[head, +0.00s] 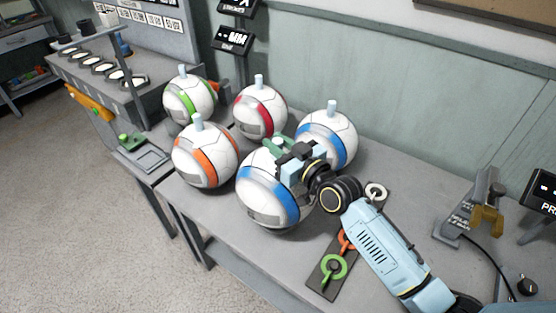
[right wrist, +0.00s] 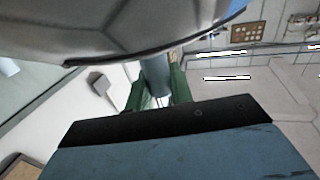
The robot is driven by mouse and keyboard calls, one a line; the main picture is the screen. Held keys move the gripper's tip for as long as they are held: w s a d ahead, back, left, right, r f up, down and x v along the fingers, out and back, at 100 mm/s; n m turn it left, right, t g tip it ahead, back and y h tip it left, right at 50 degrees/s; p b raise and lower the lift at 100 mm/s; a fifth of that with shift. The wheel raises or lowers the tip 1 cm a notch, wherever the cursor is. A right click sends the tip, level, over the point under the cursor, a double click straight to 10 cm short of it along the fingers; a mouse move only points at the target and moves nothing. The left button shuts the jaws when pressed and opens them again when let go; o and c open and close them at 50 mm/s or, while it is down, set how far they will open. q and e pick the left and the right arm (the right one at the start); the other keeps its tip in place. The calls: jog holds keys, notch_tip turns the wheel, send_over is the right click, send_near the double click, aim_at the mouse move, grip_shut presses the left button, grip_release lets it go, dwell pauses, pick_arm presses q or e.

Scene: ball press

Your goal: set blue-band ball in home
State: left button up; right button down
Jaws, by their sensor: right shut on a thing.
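A white ball with a blue band (head: 285,199) is at the front of the group of balls on the grey table (head: 220,222). My right gripper (head: 278,146) is over its top, shut on its short stem. In the right wrist view the green fingers close around the pale blue stem (right wrist: 155,75), with the ball's white shell (right wrist: 150,25) beside it. I cannot tell whether the ball touches the table. Another blue-band ball (head: 340,136) is behind it, its stem upright and free. No place marked home can be made out. My left gripper is not in view.
Balls with orange (head: 204,155), red (head: 260,111) and green (head: 190,99) bands stand close by on the left and behind. A dark plate with coloured rings (head: 322,277) lies to the right, partly behind my arm. A grey stand (head: 478,200) is further right.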

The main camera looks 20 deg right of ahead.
jog(key=shift+f+b, duration=0.4)
jog(key=shift+f, duration=1.25)
jog(key=shift+f, duration=0.2)
jog(key=c, duration=1.2)
grip_release()
jog(key=shift+f, duration=0.1)
jog(key=shift+c, duration=0.2)
jog(key=shift+r, duration=0.3)
jog(key=v, duration=1.2)
jog(key=shift+f, duration=0.1)
